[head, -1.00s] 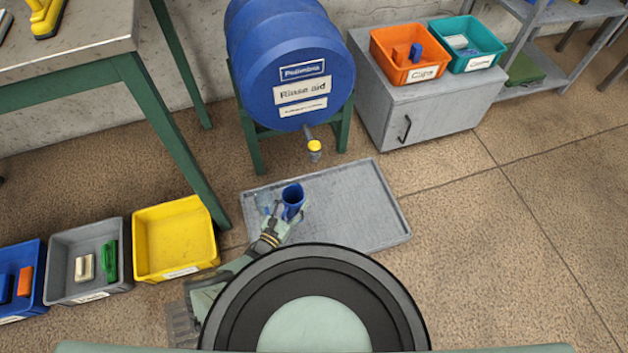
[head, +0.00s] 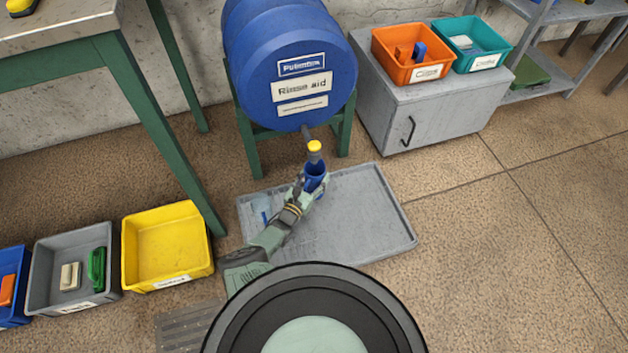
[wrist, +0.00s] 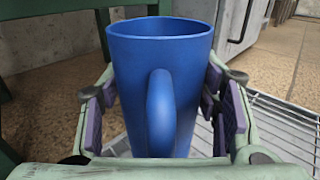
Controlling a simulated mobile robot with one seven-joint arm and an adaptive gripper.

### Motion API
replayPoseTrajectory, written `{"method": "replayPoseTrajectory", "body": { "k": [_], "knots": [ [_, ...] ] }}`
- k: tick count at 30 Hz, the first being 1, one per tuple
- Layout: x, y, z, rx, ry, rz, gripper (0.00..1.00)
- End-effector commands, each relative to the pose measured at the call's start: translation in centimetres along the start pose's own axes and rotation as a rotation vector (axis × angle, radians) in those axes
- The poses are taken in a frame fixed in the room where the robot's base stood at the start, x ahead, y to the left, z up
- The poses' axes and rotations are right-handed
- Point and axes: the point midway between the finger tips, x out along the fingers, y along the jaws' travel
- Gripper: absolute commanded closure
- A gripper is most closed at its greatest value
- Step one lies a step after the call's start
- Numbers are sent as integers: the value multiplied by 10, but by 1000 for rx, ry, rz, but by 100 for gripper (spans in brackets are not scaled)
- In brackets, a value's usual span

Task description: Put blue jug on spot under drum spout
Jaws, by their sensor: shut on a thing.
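The blue jug (head: 316,171) is upright in my gripper (head: 308,186), just below the yellow-tipped spout (head: 314,147) of the blue drum (head: 290,70). In the wrist view the jug (wrist: 158,80) stands between the two purple-padded fingers of my gripper (wrist: 165,115), its handle toward the camera. The gripper is shut on it. The grey drip tray (head: 365,215) lies on the floor below. The gap between the jug's base and the tray is hidden. A bluish mark or patch (head: 263,208) shows at the tray's left; I cannot tell exactly what it is.
A yellow bin (head: 168,245) and a grey bin (head: 72,268) stand on the floor at left, near a green-legged table (head: 150,120). A grey cabinet (head: 430,105) with an orange bin (head: 410,55) and a teal bin (head: 475,45) stands at right. Floor at right is clear.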

Motion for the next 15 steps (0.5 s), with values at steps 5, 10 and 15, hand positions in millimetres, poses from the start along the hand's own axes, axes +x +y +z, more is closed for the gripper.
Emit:
{"method": "replayPoseTrajectory", "body": {
  "k": [5, 10, 15],
  "knots": [
    [0, 1, -2, 0, -2, 1, 72],
    [0, 0, -6, 0, -1, 0, 72],
    [0, 0, -7, 0, -1, 0, 38]
  ]
}}
